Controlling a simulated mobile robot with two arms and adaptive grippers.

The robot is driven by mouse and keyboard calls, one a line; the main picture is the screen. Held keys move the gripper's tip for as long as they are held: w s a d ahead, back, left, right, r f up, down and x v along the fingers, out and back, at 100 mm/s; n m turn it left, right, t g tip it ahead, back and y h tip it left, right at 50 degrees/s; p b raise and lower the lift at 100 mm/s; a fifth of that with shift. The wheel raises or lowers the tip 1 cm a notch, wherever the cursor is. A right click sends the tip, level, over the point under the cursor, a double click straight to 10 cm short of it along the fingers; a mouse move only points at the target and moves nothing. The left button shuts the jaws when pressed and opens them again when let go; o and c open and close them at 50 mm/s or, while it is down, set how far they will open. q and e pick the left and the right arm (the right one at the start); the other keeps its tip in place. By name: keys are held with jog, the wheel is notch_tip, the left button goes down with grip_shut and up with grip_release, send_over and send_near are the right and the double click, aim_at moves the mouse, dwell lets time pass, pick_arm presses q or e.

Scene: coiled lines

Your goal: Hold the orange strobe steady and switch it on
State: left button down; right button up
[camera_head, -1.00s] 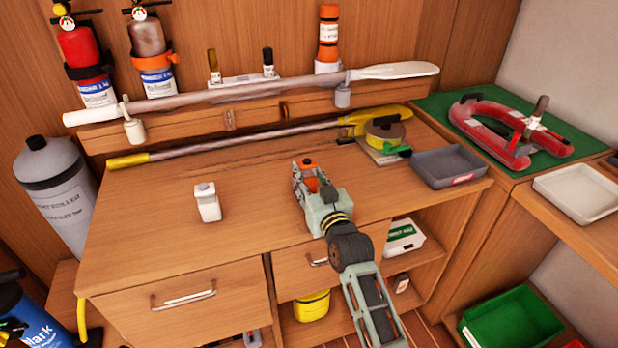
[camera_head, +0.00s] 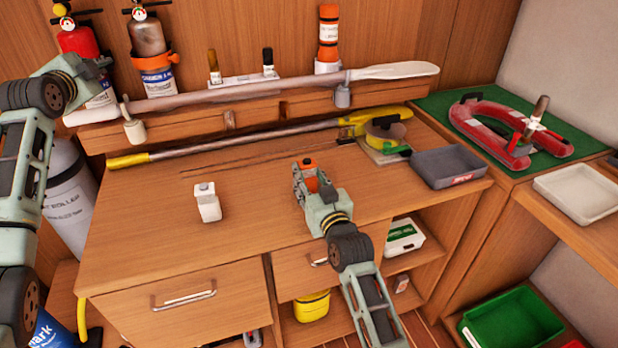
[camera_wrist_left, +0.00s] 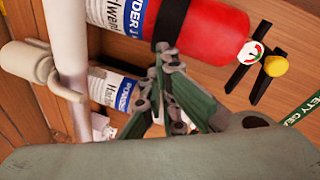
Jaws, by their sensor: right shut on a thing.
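The orange strobe (camera_head: 308,163) is in the jaws of my right gripper (camera_head: 307,182), over the front middle of the wooden bench. Only its orange top shows clearly; the gripper hides most of its body. My left gripper (camera_head: 102,64) is up at the left, near the red fire extinguisher (camera_head: 76,40). In the left wrist view its fingertips (camera_wrist_left: 163,60) come together with nothing seen between them, in front of the red extinguisher (camera_wrist_left: 205,32).
A small white bottle-like item (camera_head: 207,203) stands on the bench left of the strobe. A paddle (camera_head: 250,92) lies along the rear ledge. A grey tray (camera_head: 449,166) and a yellow-green tape reel (camera_head: 384,133) are at the right.

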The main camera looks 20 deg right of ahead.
pick_arm(q)
jog(key=s+d+f+m+g+h, duration=0.25)
jog(key=d+m, duration=0.35)
jog(key=d, duration=0.7)
jog(key=s+d+f+m+g+h, duration=0.1)
jog(key=s+d+m+g+h, duration=0.3)
jog(key=d, duration=0.8)
jog(key=s+d+f+m+g+y, duration=0.1)
jog(key=s+d+f+m, duration=0.1)
jog(key=s+d+m, duration=0.5)
jog(key=s+d+f+m+g+y, duration=0.1)
jog(key=s+d+f+m+g, duration=0.2)
jog(key=d, duration=0.7)
notch_tip(320, 180, down, 9)
jog(key=m+t, duration=0.1)
jog(key=shift+r+m, duration=0.15)
jog(key=shift+m, duration=0.15)
jog(key=shift+d, duration=0.1)
